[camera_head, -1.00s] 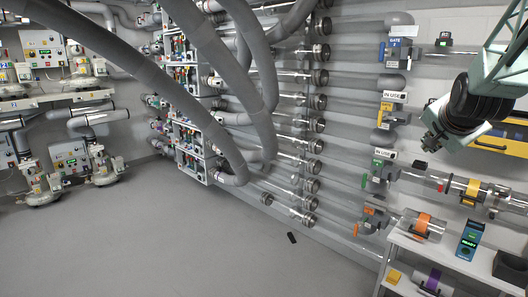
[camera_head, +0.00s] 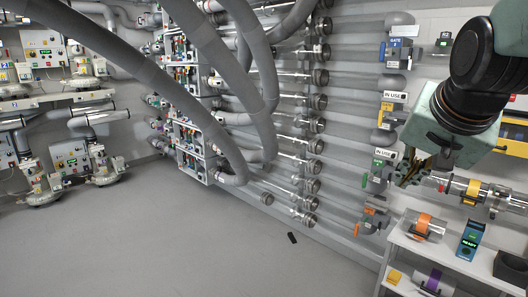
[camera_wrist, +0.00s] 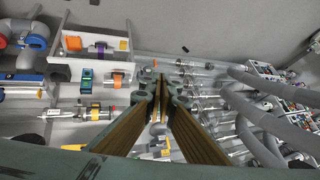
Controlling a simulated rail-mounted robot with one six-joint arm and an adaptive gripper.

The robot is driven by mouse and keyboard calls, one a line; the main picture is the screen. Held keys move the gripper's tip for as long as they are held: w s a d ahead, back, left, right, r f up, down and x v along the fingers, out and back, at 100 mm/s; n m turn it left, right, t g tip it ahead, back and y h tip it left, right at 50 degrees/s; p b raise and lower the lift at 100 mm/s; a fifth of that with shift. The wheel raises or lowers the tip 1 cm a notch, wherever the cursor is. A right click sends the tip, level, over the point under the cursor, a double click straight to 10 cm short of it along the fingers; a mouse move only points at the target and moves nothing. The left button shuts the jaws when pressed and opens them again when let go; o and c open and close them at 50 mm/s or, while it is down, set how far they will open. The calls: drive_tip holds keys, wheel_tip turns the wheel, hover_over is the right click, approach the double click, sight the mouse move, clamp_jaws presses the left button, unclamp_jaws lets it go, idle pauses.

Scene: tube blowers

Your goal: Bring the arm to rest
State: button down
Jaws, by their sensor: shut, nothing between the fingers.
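My gripper (camera_head: 408,177) hangs at the right of the head view, in front of the wall pipes and above the left part of the white shelf. Its fingers are together with nothing between them. In the wrist view my gripper (camera_wrist: 158,82) points out over the shelf edge and the pipe rows, with its fingertips meeting. It appears apart from the fittings behind it, though the depth is hard to judge.
The white shelf (camera_head: 399,239) carries a clear tube with an orange band (camera_head: 423,225) and a blue READY device (camera_head: 470,240). Clear tubes with yellow bands (camera_head: 473,191) are on the wall. A small black object (camera_head: 292,238) lies on the otherwise open floor (camera_head: 170,245).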

drive_tip(key=s+a+f+n+g, duration=0.1)
drive_tip(key=s+a+f+n, duration=0.1)
drive_tip(key=s, duration=0.7)
drive_tip(key=s+a+f+n+g+y, duration=0.1)
drive_tip(key=s+a, duration=0.4)
drive_tip(key=s, duration=0.5)
drive_tip(key=s+a+f+n+g, duration=0.1)
drive_tip(key=s+a+f+n, duration=0.1)
drive_tip(key=s, duration=0.8)
drive_tip(key=shift+a+f+n+g, duration=0.35)
drive_tip(key=shift+a+n, duration=0.5)
drive_tip(key=shift+n, duration=0.35)
drive_tip(key=shift+w+d, duration=0.1)
drive_tip(key=shift+d, duration=0.05)
